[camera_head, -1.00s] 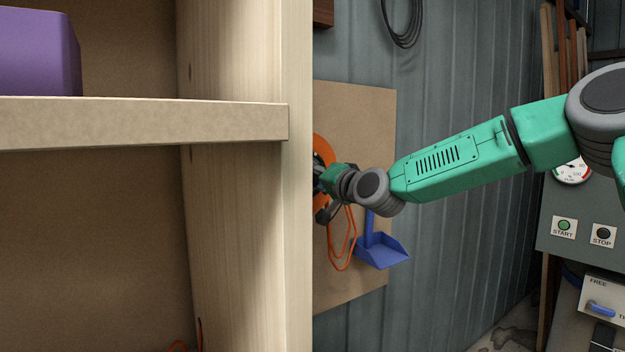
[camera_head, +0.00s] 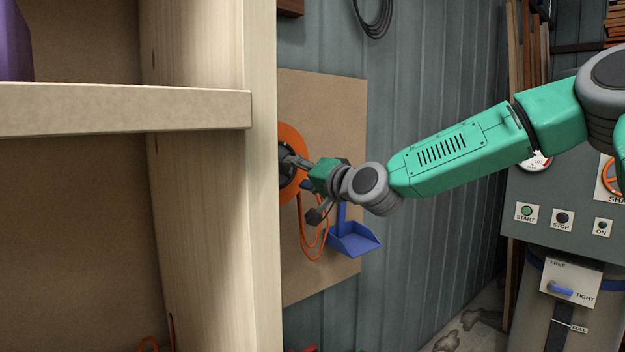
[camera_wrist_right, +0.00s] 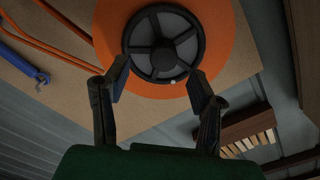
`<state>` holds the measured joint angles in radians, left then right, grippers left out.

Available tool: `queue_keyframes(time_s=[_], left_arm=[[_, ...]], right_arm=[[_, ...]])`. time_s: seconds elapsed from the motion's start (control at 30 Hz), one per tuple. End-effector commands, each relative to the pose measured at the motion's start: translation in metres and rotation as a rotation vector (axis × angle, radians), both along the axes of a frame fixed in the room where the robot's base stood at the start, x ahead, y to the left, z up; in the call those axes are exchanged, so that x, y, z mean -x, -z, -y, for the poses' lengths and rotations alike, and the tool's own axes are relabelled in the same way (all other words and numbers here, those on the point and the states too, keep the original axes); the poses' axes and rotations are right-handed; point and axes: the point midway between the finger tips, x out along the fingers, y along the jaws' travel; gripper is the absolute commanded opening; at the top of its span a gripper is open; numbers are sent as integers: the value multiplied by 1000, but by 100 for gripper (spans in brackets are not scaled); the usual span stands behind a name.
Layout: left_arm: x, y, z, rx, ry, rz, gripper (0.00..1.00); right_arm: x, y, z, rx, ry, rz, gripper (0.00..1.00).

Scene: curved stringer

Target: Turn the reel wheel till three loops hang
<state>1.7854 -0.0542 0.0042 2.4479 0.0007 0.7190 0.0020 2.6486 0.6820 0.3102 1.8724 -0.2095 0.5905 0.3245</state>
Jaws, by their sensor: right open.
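The orange reel (camera_head: 291,137) is mounted on a brown board on the wall, partly hidden by the shelf post in the head view. The wrist view shows its orange disc (camera_wrist_right: 232,45) and the dark spoked reel wheel (camera_wrist_right: 163,43) at its middle. Orange cord (camera_head: 303,228) hangs below the reel in long loops; I cannot tell the exact number. My right gripper (camera_head: 291,160) is in front of the wheel. In the right wrist view (camera_wrist_right: 161,84) its two fingers are spread apart at the wheel's near edge, with nothing between the tips. My left gripper is not in view.
A pale wooden shelf (camera_head: 125,108) fills the left and its post blocks part of the reel. A blue dustpan (camera_head: 353,240) hangs beside the cord. A control panel (camera_head: 545,195) with buttons stands at right. The corrugated wall between is mostly clear.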

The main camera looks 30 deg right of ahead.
Motion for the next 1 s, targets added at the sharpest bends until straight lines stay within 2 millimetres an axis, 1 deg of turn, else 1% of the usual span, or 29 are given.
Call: queue_keyframes(time_s=[0.03, 0.1, 0.2, 0.33, 0.5, 0.93, 1.0], left_arm=[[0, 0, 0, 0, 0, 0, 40], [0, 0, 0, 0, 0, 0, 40], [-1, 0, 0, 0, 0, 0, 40], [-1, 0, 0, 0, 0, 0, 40], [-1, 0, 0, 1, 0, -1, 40], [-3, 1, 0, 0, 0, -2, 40], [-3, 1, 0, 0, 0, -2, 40]], right_arm=[[12, -1, 2, -4, -1, 0, 51], [25, 0, 4, -2, -1, 0, 51], [41, 1, 7, -3, -1, -2, 51], [53, 2, 9, 0, 0, -4, 51], [58, 3, 9, 1, 0, -5, 51], [58, 3, 9, 1, -1, -6, 51], [58, 8, 7, 6, -2, -14, 51]])
